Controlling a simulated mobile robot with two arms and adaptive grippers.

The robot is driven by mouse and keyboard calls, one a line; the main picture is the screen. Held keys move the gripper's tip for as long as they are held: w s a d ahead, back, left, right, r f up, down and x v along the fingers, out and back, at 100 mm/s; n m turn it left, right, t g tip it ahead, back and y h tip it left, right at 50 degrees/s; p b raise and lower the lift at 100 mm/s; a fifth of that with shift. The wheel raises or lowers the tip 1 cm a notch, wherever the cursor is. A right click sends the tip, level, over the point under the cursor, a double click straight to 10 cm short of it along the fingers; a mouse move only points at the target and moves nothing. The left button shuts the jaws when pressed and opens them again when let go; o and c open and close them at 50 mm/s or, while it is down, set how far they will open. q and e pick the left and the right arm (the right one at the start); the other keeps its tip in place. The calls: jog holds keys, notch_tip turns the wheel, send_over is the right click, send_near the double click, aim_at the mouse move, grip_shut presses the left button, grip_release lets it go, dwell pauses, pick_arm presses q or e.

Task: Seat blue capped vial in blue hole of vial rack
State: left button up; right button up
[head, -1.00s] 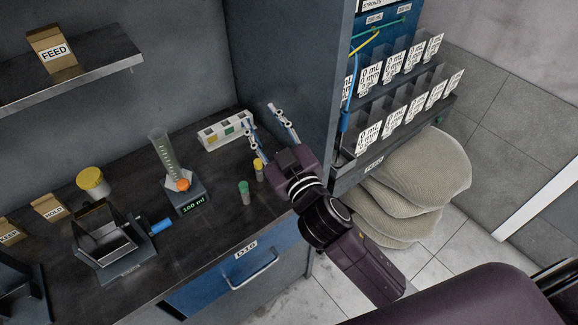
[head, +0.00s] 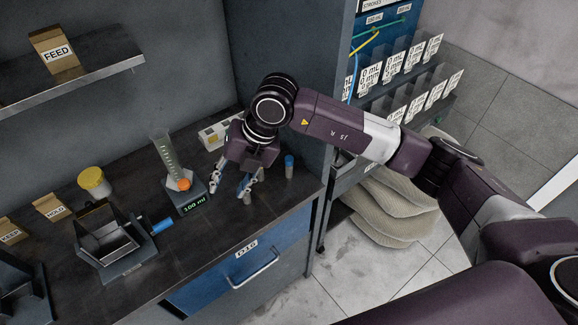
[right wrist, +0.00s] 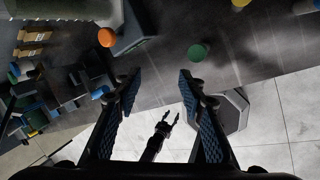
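The blue capped vial (head: 289,166) stands upright on the bench near the cabinet side; a blue cap (right wrist: 317,5) shows at the top right corner of the right wrist view. The white vial rack (head: 207,133) is at the back wall, its right part hidden behind my right arm; I cannot make out its blue hole. My right gripper (head: 232,187) is open and empty, pointing down left of the blue capped vial, near the green capped vial (right wrist: 198,52). My left gripper (right wrist: 167,124) shows small in the right wrist view, fingers apart and empty.
A graduated cylinder (head: 164,152) stands on a scale (head: 196,202) beside an orange cap (head: 184,184). A yellow-lidded jar (head: 94,181) and a metal box (head: 103,246) are further left. The cabinet wall (head: 300,60) bounds the right side. The front bench strip is clear.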

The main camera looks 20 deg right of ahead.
aim_at(289, 158)
jog(key=w+d+m+h, duration=0.1)
jog(key=w+d+h, duration=0.1)
jog(key=d, duration=0.3)
jog(key=w+d+h, duration=0.2)
jog(key=d, duration=0.3)
jog(key=w+d+m+t+h+p, duration=0.1)
jog(key=w+d+h, duration=0.1)
jog(key=d, duration=0.3)
jog(key=shift+w+d+m, duration=0.1)
jog(key=shift+d+m, duration=0.15)
jog(key=shift+m, duration=0.05)
jog(key=p+x, duration=0.1)
jog(key=x, duration=0.2)
jog(key=p+x, duration=0.1)
jog(key=x, duration=0.1)
jog(key=shift+w+d+p, duration=0.15)
jog(key=shift+d+p, duration=0.15)
jog(key=shift+p, duration=0.05)
jog(key=shift+f, duration=0.2)
grip_shut()
jog(key=shift+r, duration=0.1)
